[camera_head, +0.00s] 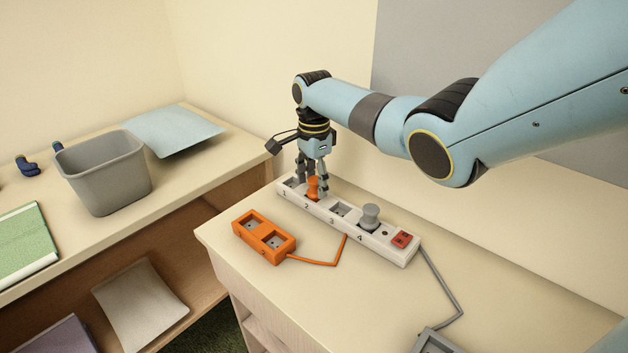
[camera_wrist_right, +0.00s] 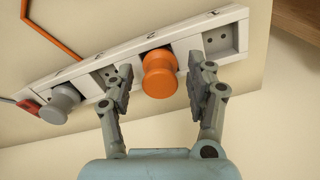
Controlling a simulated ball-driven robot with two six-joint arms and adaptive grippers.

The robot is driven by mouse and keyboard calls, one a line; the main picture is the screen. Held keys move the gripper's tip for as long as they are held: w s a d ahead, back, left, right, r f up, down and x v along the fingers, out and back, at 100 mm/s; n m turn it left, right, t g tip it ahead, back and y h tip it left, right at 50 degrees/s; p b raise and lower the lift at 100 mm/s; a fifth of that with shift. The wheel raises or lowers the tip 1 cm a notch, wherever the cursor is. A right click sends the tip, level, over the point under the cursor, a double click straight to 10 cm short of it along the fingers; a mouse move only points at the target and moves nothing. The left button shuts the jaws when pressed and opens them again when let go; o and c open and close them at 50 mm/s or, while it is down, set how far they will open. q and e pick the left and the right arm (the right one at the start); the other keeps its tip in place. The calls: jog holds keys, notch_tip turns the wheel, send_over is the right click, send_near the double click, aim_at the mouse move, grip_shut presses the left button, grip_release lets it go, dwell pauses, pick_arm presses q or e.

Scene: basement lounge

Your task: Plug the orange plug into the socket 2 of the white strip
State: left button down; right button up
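The white strip (camera_head: 385,246) lies on the table with sockets numbered 1 to 4 and a red switch at its right end. The orange plug (camera_head: 312,188) stands upright at socket 2; it also shows in the wrist view (camera_wrist_right: 159,75). Its lower end is hidden, so I cannot see how deep it sits. My right gripper (camera_head: 311,190) is above the strip with its fingers on either side of the plug. In the wrist view the gripper (camera_wrist_right: 160,88) is open, with a gap between each finger and the plug. My left gripper is not in view.
A grey plug (camera_head: 370,216) stands at socket 4. Sockets 1 and 3 look empty. An orange two-socket block (camera_head: 264,238) with an orange cable lies in front of the strip. A grey bin (camera_head: 104,173) stands on the left shelf. The table's right front is mostly clear.

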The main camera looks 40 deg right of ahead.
aim_at(314, 180)
notch_tip(314, 180, up, 12)
dwell(0.6)
dwell(0.4)
